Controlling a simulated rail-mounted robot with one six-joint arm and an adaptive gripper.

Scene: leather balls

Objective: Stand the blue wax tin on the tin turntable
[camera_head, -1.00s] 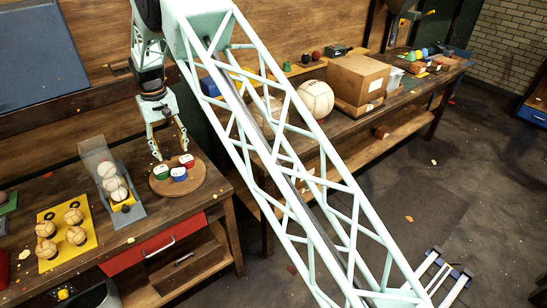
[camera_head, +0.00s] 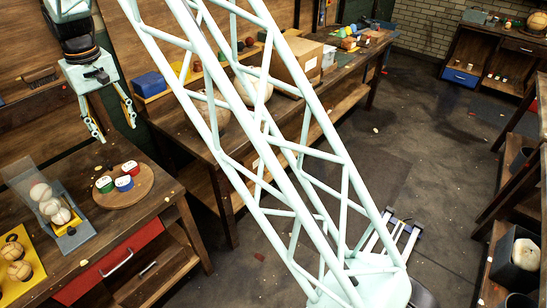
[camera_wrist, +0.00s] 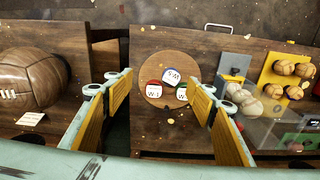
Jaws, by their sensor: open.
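The blue wax tin (camera_head: 123,184) stands upright, white lid up, on the round wooden turntable (camera_head: 140,194) on the left bench. A green tin (camera_head: 104,184) and a red tin (camera_head: 130,168) stand close around it on the same disc. In the wrist view the blue tin (camera_wrist: 171,78) sits toward the far side of the turntable (camera_wrist: 164,103), with the red tin (camera_wrist: 154,90) and green tin (camera_wrist: 181,92) in front. My gripper (camera_head: 114,127) is open and empty above the turntable, clear of the tins. Its fingers frame the disc in the wrist view (camera_wrist: 162,84).
A sloped rack with pale balls (camera_head: 50,206) stands left of the turntable. A yellow tray of balls (camera_head: 35,280) lies nearer. A large brown ball (camera_wrist: 32,80) is on the neighbouring bench, across a gap.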

